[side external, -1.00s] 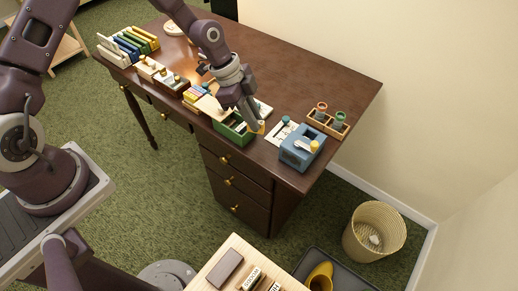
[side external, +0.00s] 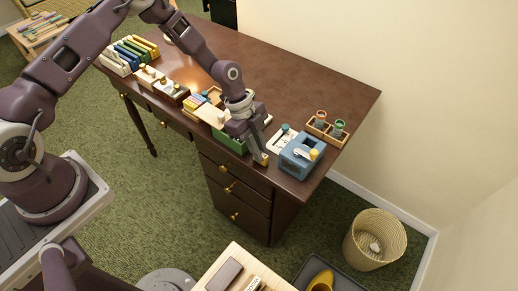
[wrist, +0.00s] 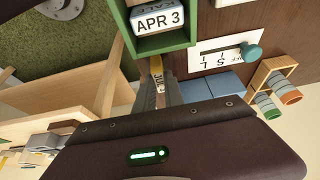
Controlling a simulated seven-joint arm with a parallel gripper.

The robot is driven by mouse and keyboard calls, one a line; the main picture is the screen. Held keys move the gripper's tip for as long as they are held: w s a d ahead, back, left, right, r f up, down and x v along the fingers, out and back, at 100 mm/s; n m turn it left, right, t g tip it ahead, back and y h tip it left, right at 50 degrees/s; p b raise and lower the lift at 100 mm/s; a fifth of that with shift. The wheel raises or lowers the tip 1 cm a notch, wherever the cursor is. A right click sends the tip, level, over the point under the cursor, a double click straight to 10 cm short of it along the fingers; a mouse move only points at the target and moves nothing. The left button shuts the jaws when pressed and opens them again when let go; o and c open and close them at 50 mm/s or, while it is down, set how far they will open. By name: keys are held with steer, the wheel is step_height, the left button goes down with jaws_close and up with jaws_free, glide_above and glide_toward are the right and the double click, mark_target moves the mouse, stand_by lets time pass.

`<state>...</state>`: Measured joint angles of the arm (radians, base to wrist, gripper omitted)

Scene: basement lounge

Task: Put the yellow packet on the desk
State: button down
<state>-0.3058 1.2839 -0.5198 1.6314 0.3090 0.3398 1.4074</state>
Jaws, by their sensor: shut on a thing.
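My gripper (side external: 262,158) is shut on a small yellow packet (side external: 265,160), low at the front edge of the brown desk (side external: 330,85), between the green box (side external: 232,145) and the blue box (side external: 302,157).
The green box holds a white "APR 3" block (wrist: 157,20). A white card (side external: 283,138) and a wooden rack with round-topped tubes (side external: 326,131) stand nearby. Books (side external: 130,52) line the far left. Bare desk lies behind these. A wastebasket (side external: 375,240) stands on the floor.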

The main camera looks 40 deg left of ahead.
steer(key=c, duration=1.4)
jaws_free()
steer(key=shift+f, duration=0.1)
steer(key=shift+c, duration=0.2)
steer(key=s+a+r+n+y, duration=0.1)
steer(key=s+a+r, duration=0.15)
steer(key=r, duration=0.55)
steer(key=s+a+r+n+t+y, duration=0.1)
steer(key=a+r+n, duration=0.15)
steer(key=r, duration=0.45)
steer(key=s+a+r+n+y, duration=0.1)
steer(key=s+a+r+y, duration=0.15)
steer(key=r, duration=0.55)
steer(key=s+a+r+n+t, duration=0.1)
steer(key=s+r+n+t, duration=0.1)
steer(key=s+r+n, duration=0.4)
steer(key=s+a+r+n+t, duration=0.1)
steer(key=s+r+n, duration=0.6)
steer(key=s, duration=0.8)
steer(key=shift+r+t, duration=0.4)
steer(key=shift+t, duration=0.4)
steer(key=shift+n, duration=0.25)
